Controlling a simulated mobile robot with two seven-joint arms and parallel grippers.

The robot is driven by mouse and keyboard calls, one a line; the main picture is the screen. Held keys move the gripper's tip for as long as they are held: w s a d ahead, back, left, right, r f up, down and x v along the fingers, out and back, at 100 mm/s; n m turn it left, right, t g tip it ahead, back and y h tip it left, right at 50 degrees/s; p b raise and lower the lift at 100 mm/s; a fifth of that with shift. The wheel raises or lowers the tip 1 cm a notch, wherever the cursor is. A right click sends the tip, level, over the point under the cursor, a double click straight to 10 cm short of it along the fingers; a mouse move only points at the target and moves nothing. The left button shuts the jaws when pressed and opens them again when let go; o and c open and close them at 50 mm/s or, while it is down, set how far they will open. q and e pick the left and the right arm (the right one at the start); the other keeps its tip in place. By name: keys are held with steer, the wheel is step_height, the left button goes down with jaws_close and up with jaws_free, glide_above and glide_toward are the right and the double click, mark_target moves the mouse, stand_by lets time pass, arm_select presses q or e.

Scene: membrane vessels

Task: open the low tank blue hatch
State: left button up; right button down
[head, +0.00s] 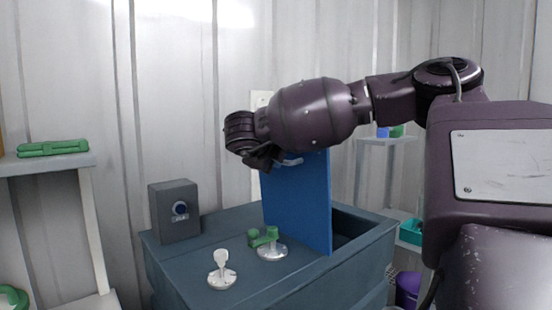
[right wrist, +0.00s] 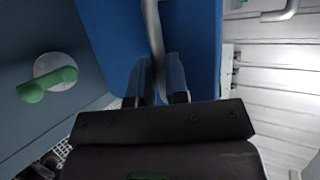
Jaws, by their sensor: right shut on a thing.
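The blue hatch (head: 303,205) stands upright on the low tank (head: 205,262), with a dark opening visible beside it on the right. My right gripper (head: 262,160) is at the top of the hatch, shut on its grey handle (head: 290,161). The right wrist view shows the handle (right wrist: 154,40) running between the fingers (right wrist: 158,85), with the blue panel (right wrist: 195,35) behind it. My left gripper is not in view.
On the tank top are a green-handled valve (head: 270,243), a white knob (head: 222,270) and a grey box with a round dial (head: 175,212). A shelf (head: 50,163) with a green item stands at left. A teal bin (head: 411,232) and purple container (head: 407,288) are at right.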

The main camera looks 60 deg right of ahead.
steer(key=shift+f, duration=0.8)
steer(key=c, duration=1.5)
jaws_free()
steer(key=shift+s, duration=0.1)
steer(key=o, duration=0.4)
steer(key=shift+d, duration=0.3)
steer(key=shift+b+v, duration=0.5)
steer(key=shift+v, duration=5.1)
steer(key=shift+r, duration=0.1)
